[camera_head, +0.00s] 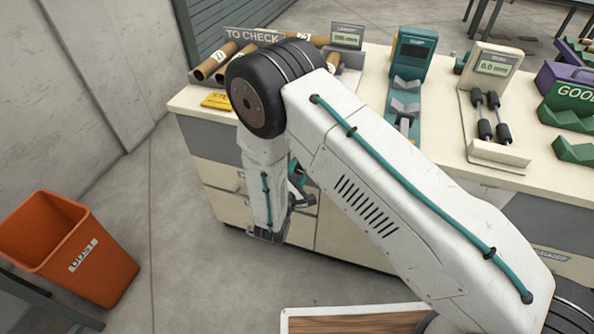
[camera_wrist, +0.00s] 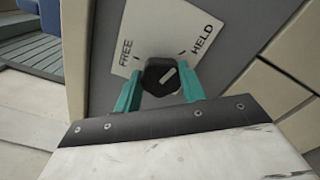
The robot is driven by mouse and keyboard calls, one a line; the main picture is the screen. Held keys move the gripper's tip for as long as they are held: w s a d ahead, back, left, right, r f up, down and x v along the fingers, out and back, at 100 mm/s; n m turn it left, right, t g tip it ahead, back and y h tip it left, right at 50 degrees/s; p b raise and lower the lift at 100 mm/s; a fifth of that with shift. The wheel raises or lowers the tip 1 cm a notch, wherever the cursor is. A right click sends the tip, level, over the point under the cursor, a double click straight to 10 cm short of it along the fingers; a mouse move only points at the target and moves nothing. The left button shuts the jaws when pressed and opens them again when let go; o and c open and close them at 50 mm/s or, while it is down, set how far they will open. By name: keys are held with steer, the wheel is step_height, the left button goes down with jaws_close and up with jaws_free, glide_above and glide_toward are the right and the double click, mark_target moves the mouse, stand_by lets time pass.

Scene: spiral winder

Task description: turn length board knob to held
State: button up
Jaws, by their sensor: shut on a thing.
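The length board knob (camera_wrist: 158,74), black with a pale pointer line, sits on a white label plate (camera_wrist: 150,32) on a grey panel. The plate reads FREE on the left and HELD on the right. The pointer line slants up and to the right, towards the HELD side. My gripper (camera_wrist: 161,86) has its teal fingers on either side of the knob, shut on it. In the head view my arm hangs down in front of the workbench and the knob cannot be made out there.
The workbench (camera_head: 505,185) carries cardboard tubes (camera_head: 215,62) by a TO CHECK sign, a teal device (camera_head: 411,52), a display unit with rollers (camera_head: 490,70) and a green GOOD bin (camera_head: 570,105). An orange bin (camera_head: 75,250) stands on the floor at left. Floor between is clear.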

steer(key=shift+m, duration=1.1)
steer(key=shift+f, duration=0.1)
steer(key=o, duration=1)
steer(key=shift+c, duration=0.2)
steer(key=v, duration=0.8)
